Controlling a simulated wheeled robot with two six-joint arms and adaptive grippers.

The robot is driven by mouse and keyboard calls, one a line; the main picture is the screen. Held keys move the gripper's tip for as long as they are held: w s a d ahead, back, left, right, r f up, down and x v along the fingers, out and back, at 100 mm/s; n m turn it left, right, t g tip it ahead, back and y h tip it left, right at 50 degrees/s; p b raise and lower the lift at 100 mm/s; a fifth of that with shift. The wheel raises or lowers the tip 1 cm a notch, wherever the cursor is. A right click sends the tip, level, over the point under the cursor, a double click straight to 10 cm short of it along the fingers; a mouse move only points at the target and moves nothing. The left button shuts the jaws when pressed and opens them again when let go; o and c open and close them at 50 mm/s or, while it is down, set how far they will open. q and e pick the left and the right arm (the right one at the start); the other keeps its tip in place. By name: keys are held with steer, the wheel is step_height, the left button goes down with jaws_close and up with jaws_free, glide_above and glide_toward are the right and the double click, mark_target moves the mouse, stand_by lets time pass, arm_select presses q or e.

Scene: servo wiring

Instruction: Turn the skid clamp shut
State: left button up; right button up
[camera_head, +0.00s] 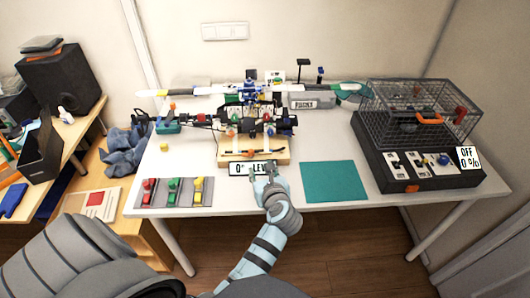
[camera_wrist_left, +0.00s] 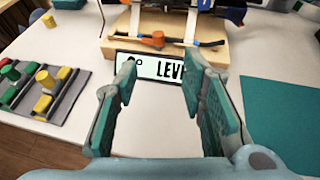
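A model helicopter (camera_head: 250,115) stands on a light wooden base (camera_head: 277,158) at the middle of the white table. On the front of the base lies a dark bar with an orange piece (camera_wrist_left: 158,40), which looks like the skid clamp; it is small in the head view (camera_head: 250,152). A sign reading "0° LEVEL" (camera_wrist_left: 155,67) stands before the base. My left gripper (camera_head: 264,172) is just in front of the sign, pointing at it. In the wrist view its fingers (camera_wrist_left: 160,85) are wide apart with nothing between them, partly covering the sign. My right gripper is not in view.
A teal mat (camera_head: 335,181) lies to the right. A grey tray (camera_head: 188,205) with red, green and yellow pieces lies front left. A wire cage (camera_head: 420,108) on a black control box reading "OFF 0%" stands at right. A blue cloth (camera_head: 125,150) hangs at the left.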

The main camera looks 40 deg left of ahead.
mark_target(252, 153)
arm_select(q)
steer(key=b+x, duration=0.2)
steer(key=x, duration=1.1)
steer(key=shift+w+a+f+b, duration=0.2)
steer(key=shift+a+b, duration=0.1)
steer(key=shift+b, duration=0.1)
jaws_close()
